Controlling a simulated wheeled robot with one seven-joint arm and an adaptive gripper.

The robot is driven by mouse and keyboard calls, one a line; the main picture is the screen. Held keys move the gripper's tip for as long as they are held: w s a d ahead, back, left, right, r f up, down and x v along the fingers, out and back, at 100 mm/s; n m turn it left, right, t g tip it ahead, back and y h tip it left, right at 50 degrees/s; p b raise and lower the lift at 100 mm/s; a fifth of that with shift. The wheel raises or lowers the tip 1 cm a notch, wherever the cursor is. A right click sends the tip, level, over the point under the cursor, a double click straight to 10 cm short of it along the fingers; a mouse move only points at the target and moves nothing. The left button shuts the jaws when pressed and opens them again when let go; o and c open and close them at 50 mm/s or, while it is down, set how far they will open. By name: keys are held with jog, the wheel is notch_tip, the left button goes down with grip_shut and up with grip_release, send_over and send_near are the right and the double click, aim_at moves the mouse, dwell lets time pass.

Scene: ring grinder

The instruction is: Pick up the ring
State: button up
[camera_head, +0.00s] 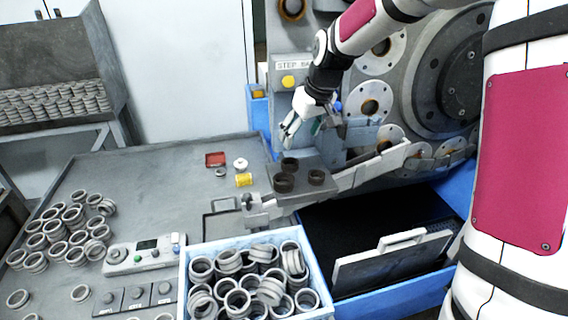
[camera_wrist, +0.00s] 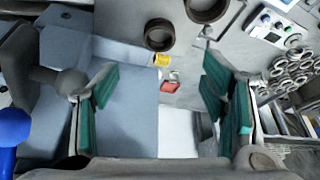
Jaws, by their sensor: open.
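My gripper (camera_head: 291,130) is open and empty in the head view, in front of the grinder and above the small grey block with dark rings. In the wrist view its teal-padded fingers (camera_wrist: 160,100) stand wide apart with nothing between them. Several dark rings sit on that block: one at the back (camera_head: 289,165), one at the front left (camera_head: 283,183) and one at the right (camera_head: 316,177). Two dark rings show beyond the fingertips in the wrist view, one near the top middle (camera_wrist: 159,34) and one cut by the top edge (camera_wrist: 207,10). Which ring is meant I cannot tell.
A blue-edged bin (camera_head: 186,262) holds many grey rings. More grey rings (camera_head: 62,236) lie loose on the table at the left, near a control box (camera_head: 145,254). The grinder's discs (camera_head: 372,100) stand close behind.

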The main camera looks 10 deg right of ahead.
aim_at(291, 159)
jog(key=x, duration=1.2)
jog(key=shift+p, duration=0.4)
jog(key=c, duration=1.3)
